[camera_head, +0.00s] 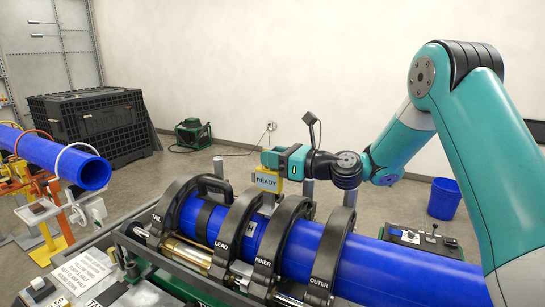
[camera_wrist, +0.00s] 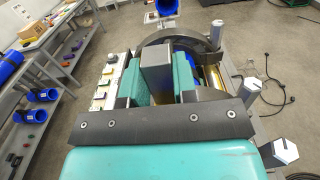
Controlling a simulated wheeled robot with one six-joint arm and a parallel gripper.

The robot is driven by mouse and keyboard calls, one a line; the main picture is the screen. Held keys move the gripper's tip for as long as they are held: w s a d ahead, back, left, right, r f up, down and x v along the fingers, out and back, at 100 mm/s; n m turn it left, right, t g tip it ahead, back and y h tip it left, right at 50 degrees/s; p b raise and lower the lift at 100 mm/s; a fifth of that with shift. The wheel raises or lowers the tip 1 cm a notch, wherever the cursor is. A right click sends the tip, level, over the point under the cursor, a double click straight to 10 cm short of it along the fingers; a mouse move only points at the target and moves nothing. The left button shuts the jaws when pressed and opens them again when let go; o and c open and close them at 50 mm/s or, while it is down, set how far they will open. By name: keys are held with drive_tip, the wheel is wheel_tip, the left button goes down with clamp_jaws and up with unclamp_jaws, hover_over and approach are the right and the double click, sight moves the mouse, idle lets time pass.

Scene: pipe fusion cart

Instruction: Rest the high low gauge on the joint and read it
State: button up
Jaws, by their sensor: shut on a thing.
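My gripper (camera_head: 268,162) is at the end of the arm, above and behind the blue pipe (camera_head: 272,255) in the head view. It is shut on the high low gauge, a yellow block with a pale screen (camera_head: 265,180) that reads "READY". In the wrist view the teal fingers of my gripper (camera_wrist: 156,78) grip a grey upright block, seen end on. The pipe lies in several dark clamp rings of the cart, with labels including LEAD, INNER and OUTER. Whether the gauge touches the pipe is hidden.
Grey posts (camera_head: 308,192) stand behind the clamp rings, close to my gripper. A loose blue pipe (camera_head: 92,174) rests on stands at the left. A black crate (camera_head: 88,125), a green machine (camera_head: 192,134) and a blue bucket (camera_head: 443,199) stand on the floor.

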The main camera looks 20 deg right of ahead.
drive_tip(key=shift+s+f, duration=0.1)
drive_tip(key=shift+f, duration=0.85)
idle(3.8)
wheel_tip(320, 180, up, 8)
drive_tip(key=p, duration=0.7)
drive_tip(key=shift+f, duration=0.25)
